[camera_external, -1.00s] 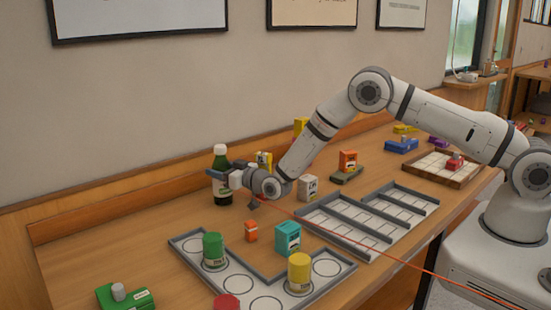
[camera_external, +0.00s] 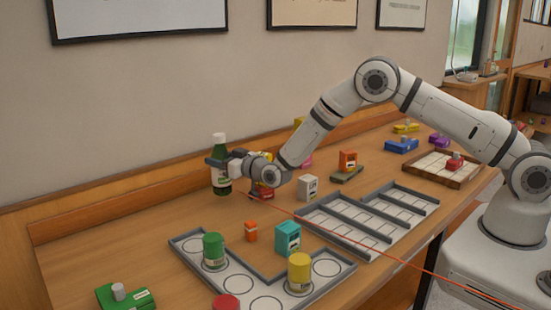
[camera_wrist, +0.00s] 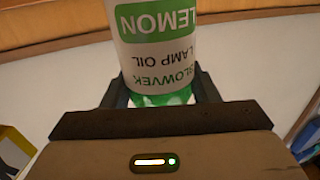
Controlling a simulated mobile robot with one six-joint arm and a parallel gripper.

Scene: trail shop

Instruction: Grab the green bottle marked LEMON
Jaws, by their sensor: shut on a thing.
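The green bottle (camera_external: 221,185) has a white cap and a pale label, and stands upright in my gripper, raised a little above the back left of the table. In the wrist view the bottle (camera_wrist: 157,50) fills the upper middle. Its label reads LEMON, LAMP OIL and BLOWVEK, upside down in that view. My gripper (camera_external: 218,162) reaches it from the right and is shut around its upper body. In the wrist view the dark fingers of my gripper (camera_wrist: 161,90) lie on both sides of the bottle. The bottle's cap is out of that view.
A grey tray with circles (camera_external: 187,241) holds a green jar (camera_external: 213,251) and a yellow jar (camera_external: 299,272). A teal box (camera_external: 288,237), an orange item (camera_external: 251,231) and a white box (camera_external: 307,187) stand nearby. The wall is close behind the bottle. Bare table lies left of it.

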